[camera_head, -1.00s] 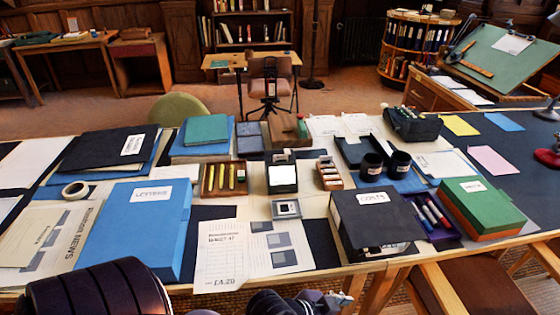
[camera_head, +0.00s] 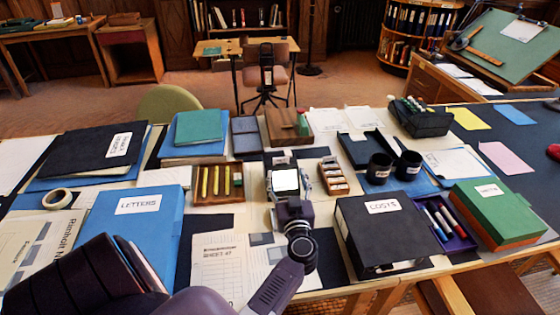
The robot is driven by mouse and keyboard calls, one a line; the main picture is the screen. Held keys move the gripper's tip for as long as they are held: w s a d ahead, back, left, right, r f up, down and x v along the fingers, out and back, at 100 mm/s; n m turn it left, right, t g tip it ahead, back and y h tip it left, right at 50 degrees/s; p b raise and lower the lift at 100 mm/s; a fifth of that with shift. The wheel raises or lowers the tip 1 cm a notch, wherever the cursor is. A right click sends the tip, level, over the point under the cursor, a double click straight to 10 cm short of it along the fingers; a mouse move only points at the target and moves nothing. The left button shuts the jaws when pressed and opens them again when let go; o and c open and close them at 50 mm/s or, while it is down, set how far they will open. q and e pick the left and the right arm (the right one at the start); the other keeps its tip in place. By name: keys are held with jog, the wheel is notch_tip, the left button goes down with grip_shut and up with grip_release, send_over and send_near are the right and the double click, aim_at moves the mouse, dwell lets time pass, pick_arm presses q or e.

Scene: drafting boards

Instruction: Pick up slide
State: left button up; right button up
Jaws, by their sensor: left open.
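A small grey square slide lay on the table in front of the viewer in the earlier view; now my left gripper and wrist hide that spot. My left gripper (camera_head: 289,196) reaches in from the lower left. It is open, its fingers low around the front of the small dark viewer with a bright white screen (camera_head: 286,181). I cannot tell whether the fingers touch the slide or the viewer. My right gripper is not in view.
A wooden tray of yellow sticks (camera_head: 217,184) stands left of the viewer, a narrow wooden box (camera_head: 333,176) right. Two black cups (camera_head: 380,168) stand behind COSTS.

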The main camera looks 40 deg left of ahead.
aim_at(281, 159)
pick_arm(q)
jog(key=x, duration=0.8)
jog(key=shift+s+a+f+b, duration=0.1)
jog(key=shift+s+f+b, duration=0.1)
jog(key=shift+b, duration=0.15)
jog(key=c, duration=0.8)
